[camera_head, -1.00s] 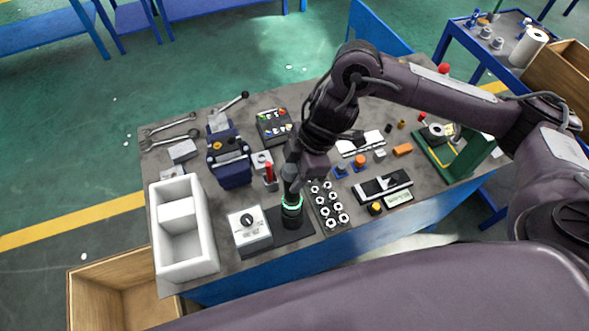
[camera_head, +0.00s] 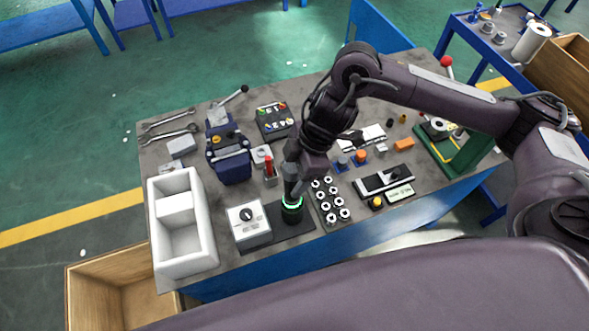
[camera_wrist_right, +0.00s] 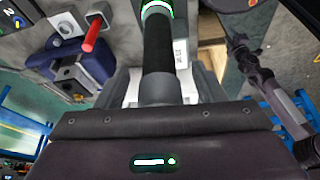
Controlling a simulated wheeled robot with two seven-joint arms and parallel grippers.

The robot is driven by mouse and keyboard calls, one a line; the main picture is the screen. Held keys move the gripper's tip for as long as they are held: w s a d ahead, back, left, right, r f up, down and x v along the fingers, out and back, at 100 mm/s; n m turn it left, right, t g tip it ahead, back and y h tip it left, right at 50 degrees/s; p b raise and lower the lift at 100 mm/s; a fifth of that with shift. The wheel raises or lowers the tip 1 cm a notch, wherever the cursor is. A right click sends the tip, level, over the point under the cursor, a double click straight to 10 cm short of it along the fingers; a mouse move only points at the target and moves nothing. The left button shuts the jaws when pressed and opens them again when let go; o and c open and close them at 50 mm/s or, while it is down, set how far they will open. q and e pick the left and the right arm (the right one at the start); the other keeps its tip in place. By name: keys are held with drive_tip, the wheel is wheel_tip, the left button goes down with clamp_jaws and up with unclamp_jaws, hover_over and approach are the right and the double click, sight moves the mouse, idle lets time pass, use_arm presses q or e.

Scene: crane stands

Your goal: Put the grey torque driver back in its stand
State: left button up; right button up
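The grey torque driver (camera_head: 290,188) hangs upright below my right gripper (camera_head: 292,172), with a green-lit ring low on its body. In the right wrist view the driver (camera_wrist_right: 158,55) runs away from my gripper (camera_wrist_right: 160,88), its grey end between the two fingers; the gripper looks shut on it. The driver's lower end is at the dark stand (camera_head: 292,219), which is on a black base plate right of the knob box. How deep the driver sits in the stand is hidden. My left gripper is not in view.
The white knob box (camera_head: 248,226) stands close left of the stand and a rack of white rings (camera_head: 330,200) close right. A white bin (camera_head: 160,250) is at the left edge.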

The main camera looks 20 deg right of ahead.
drive_tip(key=shift+s+f, duration=0.1)
drive_tip(key=p+v, duration=0.4)
drive_tip(key=v, duration=0.1)
drive_tip(key=shift+p, duration=0.35)
idle(0.4)
drive_tip(key=shift+d, duration=0.1)
drive_tip(key=v, duration=0.8)
